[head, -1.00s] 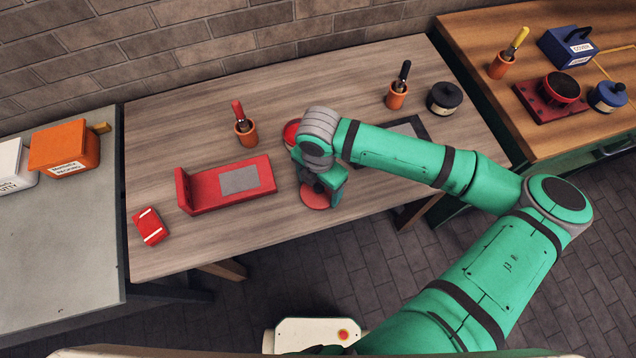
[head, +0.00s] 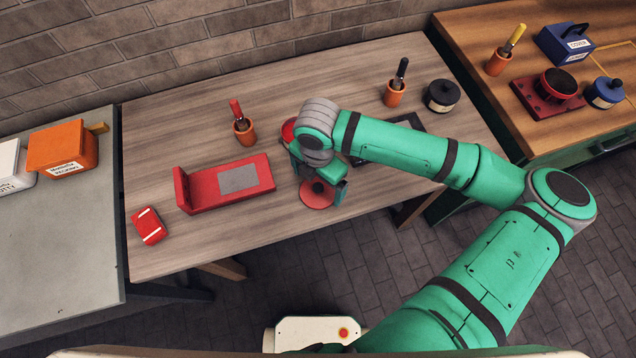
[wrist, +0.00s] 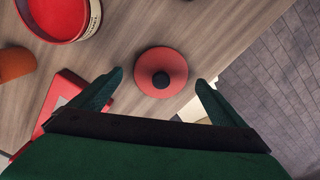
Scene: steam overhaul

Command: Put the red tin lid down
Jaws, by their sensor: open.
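The red tin lid (head: 317,196) is a round red disc with a dark knob, lying on the wooden table near its front edge. In the wrist view the whole lid (wrist: 161,73) shows, with its black knob in the middle. My gripper (head: 321,193) is over the lid with its fingers spread. In the wrist view its two green fingertips (wrist: 160,78) stand apart on either side of the lid, with nothing between them touching it. A red round tin (head: 289,130) stands behind, partly hidden by my arm; its open top shows in the wrist view (wrist: 62,37).
A red stand with a grey pad (head: 225,184) lies to the left, a small red box (head: 149,226) further left. An orange cup with a red-handled tool (head: 244,130) stands behind. A dark-framed mat (head: 420,123) is partly hidden by my arm.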

